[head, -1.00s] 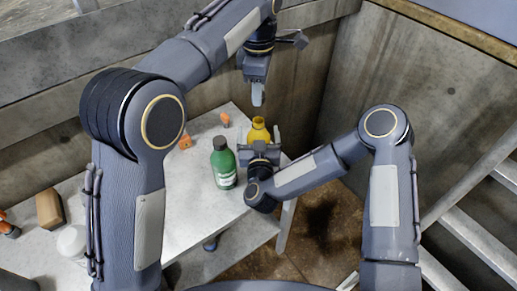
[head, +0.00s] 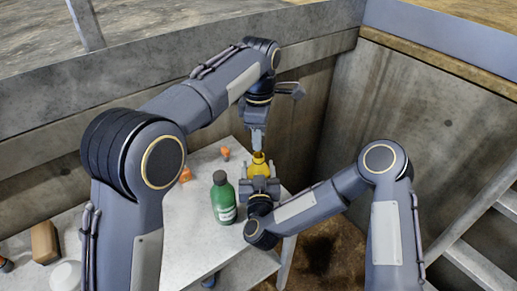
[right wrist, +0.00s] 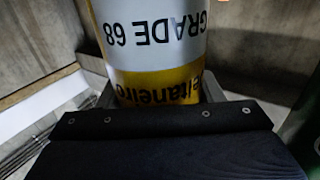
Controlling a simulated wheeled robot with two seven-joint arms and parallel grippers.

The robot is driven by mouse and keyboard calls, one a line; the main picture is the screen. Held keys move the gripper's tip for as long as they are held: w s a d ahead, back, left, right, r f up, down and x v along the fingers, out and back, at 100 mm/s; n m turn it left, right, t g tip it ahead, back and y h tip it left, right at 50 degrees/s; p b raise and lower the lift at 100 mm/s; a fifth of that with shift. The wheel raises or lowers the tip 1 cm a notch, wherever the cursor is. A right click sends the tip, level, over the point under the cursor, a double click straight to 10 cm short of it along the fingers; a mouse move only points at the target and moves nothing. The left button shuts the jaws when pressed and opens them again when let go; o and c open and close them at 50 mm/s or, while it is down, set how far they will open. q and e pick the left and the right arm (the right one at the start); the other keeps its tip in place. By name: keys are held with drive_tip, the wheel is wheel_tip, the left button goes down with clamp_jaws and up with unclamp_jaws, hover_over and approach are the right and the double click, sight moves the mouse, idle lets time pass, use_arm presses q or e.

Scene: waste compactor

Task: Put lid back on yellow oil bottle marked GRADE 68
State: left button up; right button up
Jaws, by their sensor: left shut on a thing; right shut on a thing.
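The yellow oil bottle (head: 259,167) stands near the right end of the grey table, and its upper part shows in the head view. In the right wrist view the bottle (right wrist: 150,60) fills the upper middle, its white band reading GRADE 68 upside down. My right gripper (head: 260,185) is shut around the bottle from the front. My left gripper (head: 257,147) points down with its fingertips right at the bottle's mouth. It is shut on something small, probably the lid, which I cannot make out. Whether the lid touches the neck is hidden.
A green bottle with a dark cap (head: 223,198) stands close on the left of the yellow one. Two small orange things (head: 225,153) (head: 185,175) lie behind on the table (head: 190,235). A brown block (head: 45,242) and a white container (head: 66,275) are at left. Concrete walls close the back and right.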

use_arm(q)
drive_tip(key=shift+f, duration=0.95)
drive_tip(key=shift+f, duration=0.1)
drive_tip(key=shift+f, duration=0.8)
drive_tip(key=shift+f, duration=0.55)
